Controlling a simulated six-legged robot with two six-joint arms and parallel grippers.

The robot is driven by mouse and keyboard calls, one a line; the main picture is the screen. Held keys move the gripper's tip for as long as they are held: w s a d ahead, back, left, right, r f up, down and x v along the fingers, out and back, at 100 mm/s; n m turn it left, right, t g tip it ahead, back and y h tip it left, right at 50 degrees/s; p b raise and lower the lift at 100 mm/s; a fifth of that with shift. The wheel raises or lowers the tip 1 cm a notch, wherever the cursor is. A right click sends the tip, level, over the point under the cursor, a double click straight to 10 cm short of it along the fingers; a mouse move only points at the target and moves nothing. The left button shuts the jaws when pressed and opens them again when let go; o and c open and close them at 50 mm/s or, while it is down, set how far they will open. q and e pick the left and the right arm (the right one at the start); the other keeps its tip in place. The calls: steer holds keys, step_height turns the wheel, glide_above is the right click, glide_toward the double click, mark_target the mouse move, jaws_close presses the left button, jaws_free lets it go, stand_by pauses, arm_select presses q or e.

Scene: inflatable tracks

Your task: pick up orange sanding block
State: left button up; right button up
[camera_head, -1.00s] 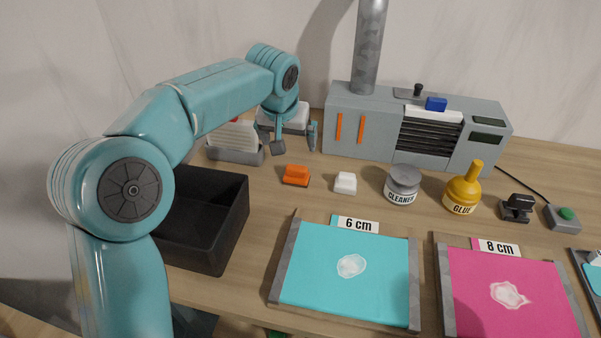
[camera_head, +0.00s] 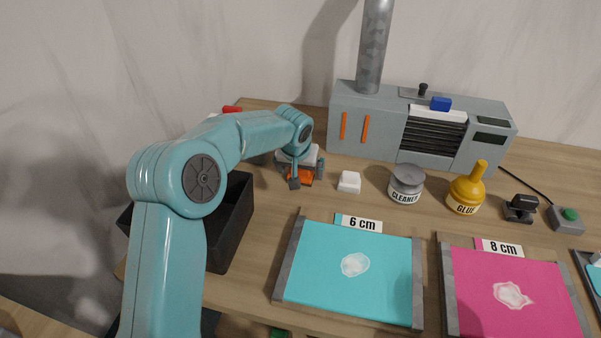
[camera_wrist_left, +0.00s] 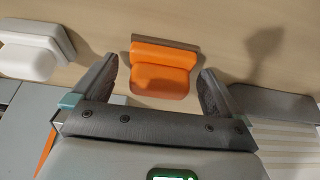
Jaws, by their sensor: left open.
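The orange sanding block (camera_head: 300,175) sits on the wooden table, left of a white block (camera_head: 349,182). In the head view my left gripper (camera_head: 306,178) is lowered at it and partly covers it. In the left wrist view the orange block (camera_wrist_left: 161,70) lies ahead, between the two spread fingers of my left gripper (camera_wrist_left: 160,90). The fingers are open on either side, and a gap shows between each finger and the block. The white block (camera_wrist_left: 35,48) is at the upper left there. My right gripper is out of view.
A black bin (camera_head: 231,232) stands at the left, partly behind my arm. A grey machine (camera_head: 385,130) stands at the back. The cleaner jar (camera_head: 406,184) and glue bottle (camera_head: 467,190) are to the right. A turquoise sheet (camera_head: 350,272) and a pink sheet (camera_head: 512,298) lie in front.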

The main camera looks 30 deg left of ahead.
arm_select(q)
steer(key=c, duration=1.2)
step_height(320, 180, up, 20)
steer(key=p, duration=0.3)
